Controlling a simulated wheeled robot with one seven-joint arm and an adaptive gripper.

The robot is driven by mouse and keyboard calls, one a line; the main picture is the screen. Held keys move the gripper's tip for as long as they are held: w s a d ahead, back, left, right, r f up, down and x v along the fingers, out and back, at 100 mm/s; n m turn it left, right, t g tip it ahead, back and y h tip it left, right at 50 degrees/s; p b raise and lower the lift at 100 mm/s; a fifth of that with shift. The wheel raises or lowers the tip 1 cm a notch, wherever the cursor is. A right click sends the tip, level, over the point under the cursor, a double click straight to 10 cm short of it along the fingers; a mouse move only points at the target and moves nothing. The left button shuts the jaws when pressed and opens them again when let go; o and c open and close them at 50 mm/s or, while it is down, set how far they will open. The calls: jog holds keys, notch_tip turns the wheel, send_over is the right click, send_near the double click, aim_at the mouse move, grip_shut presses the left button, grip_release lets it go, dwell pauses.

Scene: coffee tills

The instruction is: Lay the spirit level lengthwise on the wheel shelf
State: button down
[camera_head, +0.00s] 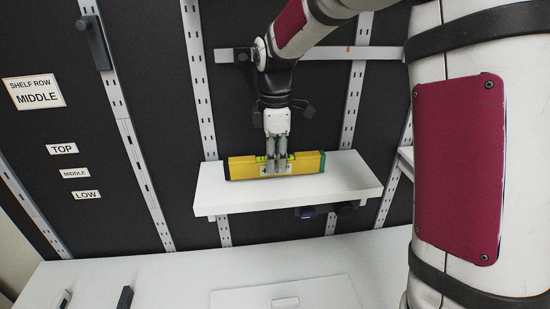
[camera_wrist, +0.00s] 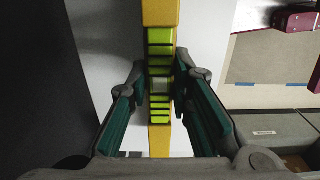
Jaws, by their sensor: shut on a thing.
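The yellow spirit level (camera_head: 240,168) has green vials and lies horizontal, its long side along the length of the white wall shelf (camera_head: 330,182). My gripper (camera_head: 276,168) points down and is shut on the middle of the level. In the wrist view the level (camera_wrist: 160,140) runs up the picture between the two teal-padded fingers (camera_wrist: 162,88), with the white shelf (camera_wrist: 95,40) on both sides of it. The level is over the shelf board, at or just above its surface; I cannot tell whether it touches. The fingers hide part of its middle.
A black back panel (camera_head: 150,120) with slotted uprights stands behind the shelf. Signs on the left read "SHELF ROW MIDDLE" (camera_head: 35,92), TOP, MIDDLE and LOW. Small dark items (camera_head: 308,212) show under the shelf. A white counter (camera_head: 170,275) lies below. The shelf's front strip is bare.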

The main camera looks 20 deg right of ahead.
jog(key=shift+f, duration=0.55)
jog(key=c, duration=0.9)
grip_release()
jog(key=shift+r+p, duration=0.95)
jog(key=shift+r, duration=3.1)
